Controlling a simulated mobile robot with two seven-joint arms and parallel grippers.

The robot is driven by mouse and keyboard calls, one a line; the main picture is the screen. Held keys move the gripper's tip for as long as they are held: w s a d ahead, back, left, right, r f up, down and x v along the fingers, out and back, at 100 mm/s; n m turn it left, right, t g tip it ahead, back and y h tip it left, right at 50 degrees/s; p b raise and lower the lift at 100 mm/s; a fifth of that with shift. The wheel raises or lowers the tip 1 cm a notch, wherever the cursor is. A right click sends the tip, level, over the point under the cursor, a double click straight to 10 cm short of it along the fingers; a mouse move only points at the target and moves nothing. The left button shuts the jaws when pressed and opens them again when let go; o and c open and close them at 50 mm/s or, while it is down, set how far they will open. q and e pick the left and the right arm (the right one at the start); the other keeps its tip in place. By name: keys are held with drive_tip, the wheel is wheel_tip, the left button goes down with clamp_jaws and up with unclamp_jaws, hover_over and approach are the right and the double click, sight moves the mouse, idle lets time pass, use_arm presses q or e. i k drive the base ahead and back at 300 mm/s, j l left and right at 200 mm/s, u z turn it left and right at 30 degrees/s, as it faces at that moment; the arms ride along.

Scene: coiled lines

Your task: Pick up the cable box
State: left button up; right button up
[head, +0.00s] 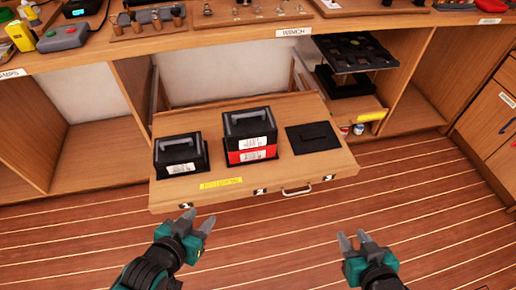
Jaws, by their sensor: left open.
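An open wooden drawer (215,198) holds several boxes. A black box (181,154) with a grey top handle and a white label sits at its left. Another black box (238,132) with a handle and a label stands on a red box (240,155) in the middle. The labels are too small to read, so I cannot tell which is the cable box. My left gripper (199,221) is open and empty in front of the drawer's left part. My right gripper (353,240) is open and empty in front of its right end, apart from everything.
A flat black mat (314,138) lies bare at the drawer's right. A yellow label (221,184) and a metal handle (297,191) are at the drawer front. A dark tray (356,53) sits in the right bay. Tools lie on the bench above. The striped floor (420,180) is clear.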

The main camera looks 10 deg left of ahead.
sight(250, 128)
drive_tip(key=i+l, duration=0.4)
drive_tip(key=i+u, duration=0.15)
drive_tip(key=u, duration=1.6)
